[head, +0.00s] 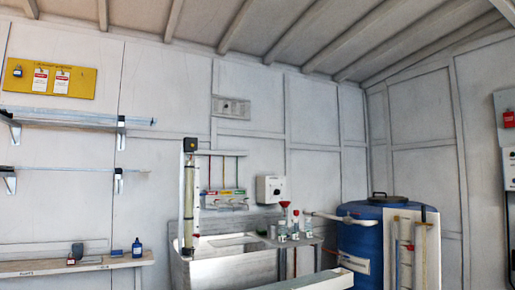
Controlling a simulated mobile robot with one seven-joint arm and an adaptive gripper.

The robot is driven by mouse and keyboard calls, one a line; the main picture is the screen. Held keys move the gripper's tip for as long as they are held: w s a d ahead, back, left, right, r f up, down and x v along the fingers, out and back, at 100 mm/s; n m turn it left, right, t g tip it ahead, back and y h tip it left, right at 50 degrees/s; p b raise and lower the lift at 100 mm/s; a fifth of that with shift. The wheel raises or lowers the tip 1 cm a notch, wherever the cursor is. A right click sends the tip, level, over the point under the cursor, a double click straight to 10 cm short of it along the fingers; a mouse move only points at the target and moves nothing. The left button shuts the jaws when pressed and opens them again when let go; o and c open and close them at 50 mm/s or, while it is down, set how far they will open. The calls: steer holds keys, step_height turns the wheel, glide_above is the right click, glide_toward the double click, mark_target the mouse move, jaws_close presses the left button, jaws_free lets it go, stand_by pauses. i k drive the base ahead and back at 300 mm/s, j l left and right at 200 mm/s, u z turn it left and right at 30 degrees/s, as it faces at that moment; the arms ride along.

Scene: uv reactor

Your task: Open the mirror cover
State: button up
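I cannot pick out a mirror cover in the head view. A long pale box-like edge (325,282) enters at the bottom centre, mostly cut off by the frame; I cannot tell what it belongs to. A tall clear vertical tube (189,195) with a black top stands by the sink. A pale panel with vertical tubes (413,262) stands in front of the blue drum at the right. My gripper is not in view.
A grey sink (178,272) stands against the back wall, with red-topped bottles (283,233) to its right. A big blue drum (358,240) is in the right corner. A shelf (45,267) with small items runs along the left. A yellow tag board (83,77) hangs above.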

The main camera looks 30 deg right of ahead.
mark_target(191, 143)
steer(key=z, duration=0.4)
steer(key=i+j, duration=0.2)
steer(key=i, duration=0.25)
steer(key=i+j+u, duration=0.1)
steer(key=i, duration=0.3)
steer(key=i+j, duration=0.3)
steer(key=i, duration=0.15)
steer(key=i+j+u, duration=0.1)
steer(key=i, duration=0.35)
